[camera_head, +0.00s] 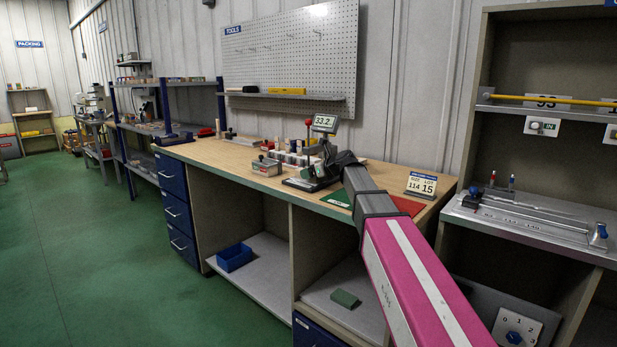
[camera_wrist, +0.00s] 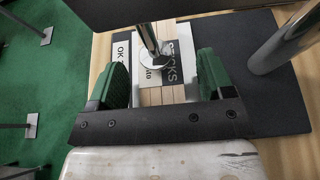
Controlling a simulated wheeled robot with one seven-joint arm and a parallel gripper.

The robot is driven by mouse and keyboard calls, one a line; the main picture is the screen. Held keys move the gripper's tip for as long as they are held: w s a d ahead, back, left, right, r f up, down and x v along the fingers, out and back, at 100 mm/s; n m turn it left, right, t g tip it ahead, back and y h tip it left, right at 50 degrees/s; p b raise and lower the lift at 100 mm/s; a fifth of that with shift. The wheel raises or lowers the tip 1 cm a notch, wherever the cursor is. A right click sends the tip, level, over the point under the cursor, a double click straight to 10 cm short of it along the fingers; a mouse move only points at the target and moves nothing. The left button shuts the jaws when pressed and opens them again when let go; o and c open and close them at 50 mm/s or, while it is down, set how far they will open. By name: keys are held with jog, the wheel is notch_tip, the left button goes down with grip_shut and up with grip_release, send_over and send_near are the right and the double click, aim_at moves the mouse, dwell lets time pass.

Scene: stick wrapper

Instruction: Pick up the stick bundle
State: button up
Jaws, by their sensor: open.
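In the wrist view, the stick bundle (camera_wrist: 152,96) is a row of pale wooden sticks lying side by side, with a printed paper band partly visible around or on it. A chrome rod with a round foot (camera_wrist: 155,57) stands over the bundle; I cannot tell whether it touches. My gripper (camera_wrist: 158,75) is open, its green-padded fingers on either side of the bundle, with gaps visible. In the head view, my gripper (camera_head: 334,162) is at the press with the red-knobbed lever and 33.2 display (camera_head: 325,123). The bundle is hidden there behind my gripper and the press.
A second chrome post (camera_wrist: 283,45) stands close to the right of my fingers, on a dark plate (camera_wrist: 262,98). On the bench are a metal box (camera_head: 267,166), a green mat (camera_head: 338,198), a red mat (camera_head: 408,205) and a size sign (camera_head: 421,185). The bench's left part is mostly clear.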

jog(key=c, duration=1.1)
jog(key=shift+r, duration=0.1)
